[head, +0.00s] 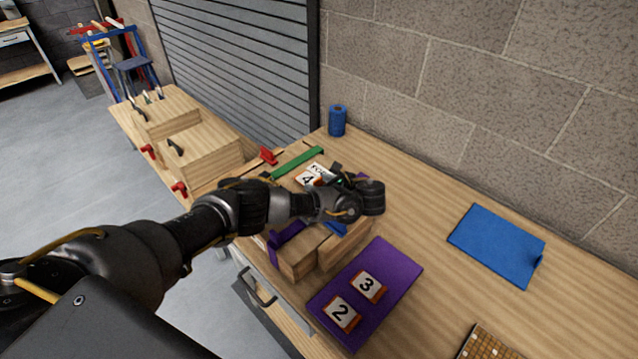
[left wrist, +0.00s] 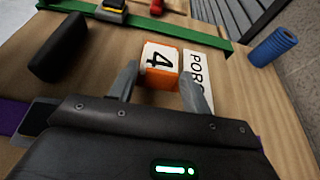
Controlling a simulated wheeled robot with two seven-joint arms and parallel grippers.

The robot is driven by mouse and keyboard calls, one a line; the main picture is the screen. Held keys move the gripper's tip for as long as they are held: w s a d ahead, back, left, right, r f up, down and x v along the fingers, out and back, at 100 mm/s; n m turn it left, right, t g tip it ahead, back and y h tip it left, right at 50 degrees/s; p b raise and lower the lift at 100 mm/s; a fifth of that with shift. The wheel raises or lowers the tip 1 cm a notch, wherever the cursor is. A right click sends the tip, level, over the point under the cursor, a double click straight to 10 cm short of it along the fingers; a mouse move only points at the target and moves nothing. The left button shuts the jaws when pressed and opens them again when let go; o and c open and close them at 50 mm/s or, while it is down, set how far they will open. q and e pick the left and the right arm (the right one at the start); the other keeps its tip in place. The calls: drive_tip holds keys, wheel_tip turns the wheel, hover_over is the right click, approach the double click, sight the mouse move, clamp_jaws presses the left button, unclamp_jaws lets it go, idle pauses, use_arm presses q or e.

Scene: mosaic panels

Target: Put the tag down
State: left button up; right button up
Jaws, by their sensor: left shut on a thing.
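The tag with a black 4 on white and orange sides (head: 307,177) is at the middle of the bench. In the left wrist view the tag (left wrist: 160,58) lies between the two fingers of my left gripper (left wrist: 160,88), which is shut on it. A white lettered card (left wrist: 193,75), partly hidden by a finger, is beside the tag on the wood. I cannot tell whether the tag touches the wood below. Two similar tags, 2 (head: 342,313) and 3 (head: 368,286), lie on a purple panel (head: 393,262). My right gripper is not in view.
A green strip (head: 298,163) and a red clamp (head: 268,156) are beyond the tag. A blue cylinder (head: 337,121) stands by the wall. A blue folded cloth (head: 497,243) lies right, and a tiled panel (head: 484,345) is at the front edge. Bare bench is between them.

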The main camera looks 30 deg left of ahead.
use_arm(q)
drive_tip(key=shift+f, duration=0.45)
drive_tip(key=o, duration=1.2)
drive_tip(key=shift+c, duration=0.2)
drive_tip(key=shift+r, duration=0.1)
